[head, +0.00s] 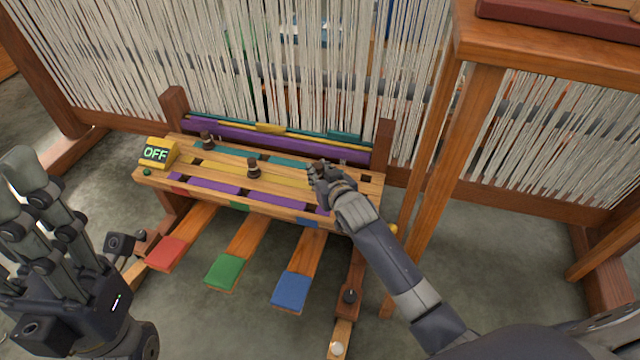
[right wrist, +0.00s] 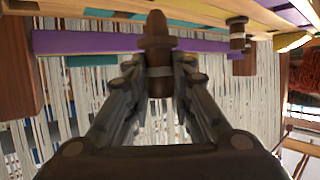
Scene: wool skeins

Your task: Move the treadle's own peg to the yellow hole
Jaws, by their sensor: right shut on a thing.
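The slotted wooden board (head: 160,183) has teal, yellow and purple bands with dark holes. My right gripper (head: 318,171) is over its right part, shut on a dark brown peg (right wrist: 157,28). In the right wrist view the peg's narrow end and collar show clear, so it looks out of its hole. Two other brown pegs stand in the board, one at the left (head: 207,141) and one near the middle (head: 253,168). Red (head: 166,254), green (head: 224,271) and blue (head: 291,290) treadles stick out below. My left gripper (head: 22,187) is empty at the far left, fingers apart.
A yellow box (head: 158,153) reading OFF sits at the board's left end. White loom threads (head: 280,70) hang behind, and wooden posts (head: 440,190) stand at the right. Grey floor (head: 540,270) is clear at the lower right.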

